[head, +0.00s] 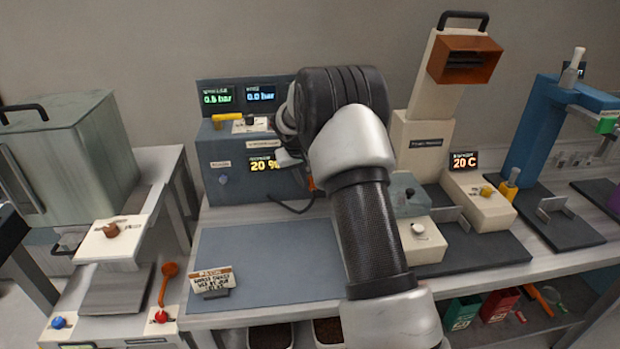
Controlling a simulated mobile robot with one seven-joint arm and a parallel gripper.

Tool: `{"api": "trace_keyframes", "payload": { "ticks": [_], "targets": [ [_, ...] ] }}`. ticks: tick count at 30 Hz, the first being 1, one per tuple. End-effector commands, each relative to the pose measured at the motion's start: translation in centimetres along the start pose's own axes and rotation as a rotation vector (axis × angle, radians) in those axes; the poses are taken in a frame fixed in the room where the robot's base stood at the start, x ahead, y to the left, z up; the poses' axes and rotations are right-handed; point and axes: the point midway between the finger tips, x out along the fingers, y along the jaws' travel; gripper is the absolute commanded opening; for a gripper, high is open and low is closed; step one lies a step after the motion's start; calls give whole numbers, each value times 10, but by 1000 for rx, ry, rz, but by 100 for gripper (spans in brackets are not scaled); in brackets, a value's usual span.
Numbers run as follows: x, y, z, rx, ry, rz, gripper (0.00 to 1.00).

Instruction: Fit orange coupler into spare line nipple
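The blue-grey bench unit (215,150) stands at the back with pressure displays on top reading about 0.6 bar and 0.0 bar. A small orange piece (311,184), possibly the orange coupler, shows at the left edge of my arm. A black hose (290,208) curves below it. My gripper (287,157) is partly visible in front of the unit's right half, mostly hidden by my own wrist. Its fingertips and anything between them cannot be made out. The spare line nipple cannot be identified; my arm covers the unit's right side.
A blue-grey mat (265,260) lies in front of the unit, mostly clear, with a small sign (212,281) on it. A yellow-handled valve (227,117) tops the unit. A beige press-like machine (422,130) stands right of my arm. A grey tank machine (75,150) stands left.

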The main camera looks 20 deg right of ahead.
Motion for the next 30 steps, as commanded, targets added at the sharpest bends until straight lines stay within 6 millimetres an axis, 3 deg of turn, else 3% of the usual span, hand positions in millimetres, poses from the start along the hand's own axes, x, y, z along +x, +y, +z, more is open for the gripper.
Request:
{"api": "trace_keyframes", "payload": {
  "ticks": [7, 11, 30],
  "targets": [
    [-1, 0, 1, 0, -1, 0, 36],
    [-11, 0, 0, 0, -1, 0, 36],
    [-152, 0, 0, 0, 2, 0, 36]
  ]
}}
